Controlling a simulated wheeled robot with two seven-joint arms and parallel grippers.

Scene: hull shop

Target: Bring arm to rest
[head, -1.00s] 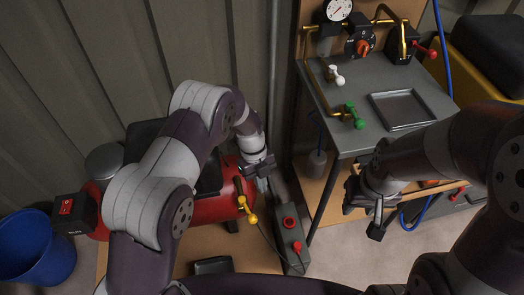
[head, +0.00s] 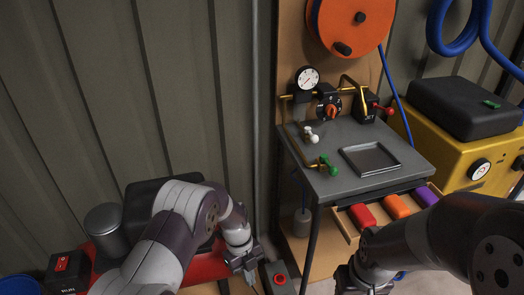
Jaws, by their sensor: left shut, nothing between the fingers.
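My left arm comes in from the lower left, in front of the red compressor (head: 205,268). My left gripper (head: 248,272) points down beside the compressor's right end, left of the workbench (head: 345,140). It is shut and holds nothing. My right arm comes in from the lower right. My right gripper (head: 362,286) is at the bottom edge, in front of the bench's open drawer, and its fingers are mostly cut off by the frame. I cannot tell whether it is open or shut.
The open drawer holds red (head: 362,216), orange (head: 396,206) and purple (head: 427,196) blocks. The bench carries a metal tray (head: 346,157), a gauge (head: 307,78) and valves. A yellow machine (head: 453,150) stands right. A control box (head: 278,276) with a red button is low in the middle.

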